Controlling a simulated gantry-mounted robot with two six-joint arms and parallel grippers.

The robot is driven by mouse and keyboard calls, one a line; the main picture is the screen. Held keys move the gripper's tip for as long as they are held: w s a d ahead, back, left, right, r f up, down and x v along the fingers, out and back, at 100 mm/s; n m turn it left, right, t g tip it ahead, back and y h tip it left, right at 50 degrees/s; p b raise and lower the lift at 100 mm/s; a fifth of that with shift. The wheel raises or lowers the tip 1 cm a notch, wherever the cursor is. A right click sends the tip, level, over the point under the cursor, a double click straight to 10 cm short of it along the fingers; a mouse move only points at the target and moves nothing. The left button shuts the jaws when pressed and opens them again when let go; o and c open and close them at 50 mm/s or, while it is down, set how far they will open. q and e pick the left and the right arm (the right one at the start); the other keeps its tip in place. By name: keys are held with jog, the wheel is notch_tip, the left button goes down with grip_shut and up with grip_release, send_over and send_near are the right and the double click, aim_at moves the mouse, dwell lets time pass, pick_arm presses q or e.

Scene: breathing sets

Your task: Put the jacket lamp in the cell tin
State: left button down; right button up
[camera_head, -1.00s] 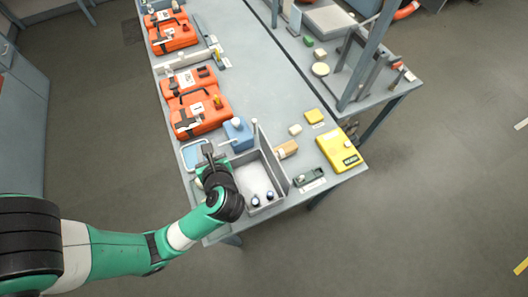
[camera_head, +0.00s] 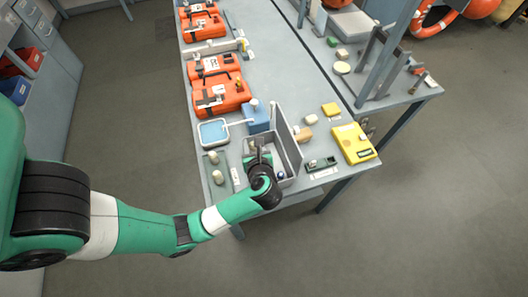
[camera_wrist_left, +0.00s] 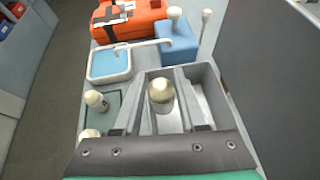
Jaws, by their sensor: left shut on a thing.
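The cell tin (camera_head: 289,150) is an open grey box with its lid raised, near the table's front edge; its grey wall also shows in the left wrist view (camera_wrist_left: 216,92). My left gripper (camera_head: 258,152) is inside or just above the tin's opening, pointing down. It is shut on a small cream-topped lamp (camera_wrist_left: 160,91), which appears between the fingers over the tin's inside. Whether the lamp touches the floor of the tin is hidden. A dark-blue and white item (camera_head: 281,175) is inside the tin. My right gripper is out of view.
Two similar cream-topped items (camera_head: 213,157) (camera_head: 218,176) stand on a dark green mat left of the tin. A blue tray (camera_head: 213,132) and blue block (camera_head: 256,117) stand behind it, with orange cases (camera_head: 222,95) beyond. A yellow case (camera_head: 353,143) lies right.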

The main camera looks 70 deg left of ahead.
pick_arm(q)
jog(key=w+f, duration=0.1)
jog(key=w+a+f+b, duration=0.1)
jog(key=f, duration=0.1)
jog(key=w+f, duration=0.1)
jog(key=f, duration=0.1)
jog(key=shift+w+a+f+b, duration=0.1)
jog(key=shift+w+a+b, duration=0.1)
jog(key=shift+w+b, duration=0.15)
jog(key=shift+w+f, duration=0.1)
jog(key=shift+f, duration=0.15)
jog(key=shift+w+f+b, duration=0.1)
jog(key=shift+f+b, duration=0.6)
jog(key=shift+f, duration=0.85)
jog(key=shift+f, duration=0.2)
jog(key=shift+c, duration=2.3)
grip_release()
